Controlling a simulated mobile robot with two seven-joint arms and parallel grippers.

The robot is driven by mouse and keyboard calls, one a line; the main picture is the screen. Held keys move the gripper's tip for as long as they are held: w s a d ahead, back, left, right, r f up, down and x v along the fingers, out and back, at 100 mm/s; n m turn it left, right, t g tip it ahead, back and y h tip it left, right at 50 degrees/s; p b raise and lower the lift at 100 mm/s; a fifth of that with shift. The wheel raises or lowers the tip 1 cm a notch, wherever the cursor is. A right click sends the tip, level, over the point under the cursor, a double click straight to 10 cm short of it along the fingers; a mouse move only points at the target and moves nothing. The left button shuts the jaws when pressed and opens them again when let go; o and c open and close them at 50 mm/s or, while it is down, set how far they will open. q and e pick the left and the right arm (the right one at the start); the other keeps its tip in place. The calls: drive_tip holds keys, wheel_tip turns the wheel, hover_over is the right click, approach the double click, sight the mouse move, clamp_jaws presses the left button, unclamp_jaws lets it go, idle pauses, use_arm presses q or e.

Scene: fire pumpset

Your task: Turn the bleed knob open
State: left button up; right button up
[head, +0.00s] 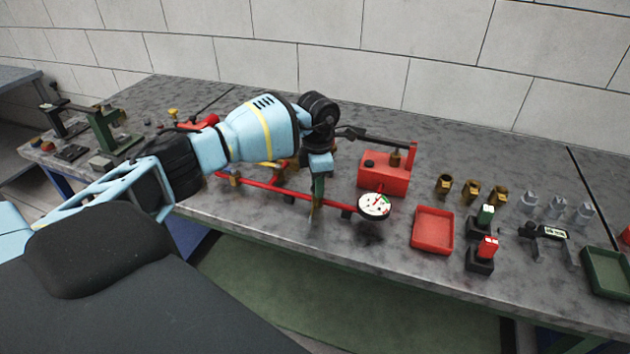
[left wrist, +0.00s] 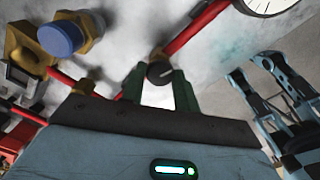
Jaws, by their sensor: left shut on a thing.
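The black bleed knob (left wrist: 160,73) sits on a brass fitting on the red pipe (left wrist: 195,28). My left gripper (left wrist: 160,90) has its green fingers on either side of the knob, shut on it. In the head view my left gripper (head: 317,205) points down at the red pipe (head: 270,187), left of the white-faced pressure gauge (head: 374,205). There the gripper hides the knob. The knob's turn angle cannot be told.
The red pump tank (head: 385,178) stands behind the gauge. A blue cap (left wrist: 60,38) on brass is near the gripper. Right of the gauge are a red tray (head: 433,230), several brass fittings (head: 471,192), two small block stands and a green tray (head: 607,272).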

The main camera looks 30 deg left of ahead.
use_arm(q)
drive_tip(key=n+p, duration=0.1)
drive_tip(key=n, duration=0.2)
drive_tip(key=shift+r+n, duration=0.15)
drive_tip(key=shift+n, duration=0.25)
drive_tip(key=n, duration=0.4)
drive_tip(key=shift+n+p, duration=0.3)
drive_tip(key=shift+n, duration=0.1)
use_arm(e)
drive_tip(key=shift+w+d+r+t, duration=0.2)
drive_tip(key=shift+w+r+t, duration=0.2)
drive_tip(key=shift+w+r, duration=0.75)
drive_tip(key=shift+r, duration=0.1)
use_arm(q)
drive_tip(key=o, duration=1)
drive_tip(key=shift+c, duration=0.2)
wheel_tip(320, 180, up, 8)
drive_tip(key=shift+f, duration=0.25)
use_arm(e)
drive_tip(key=shift+s, duration=0.2)
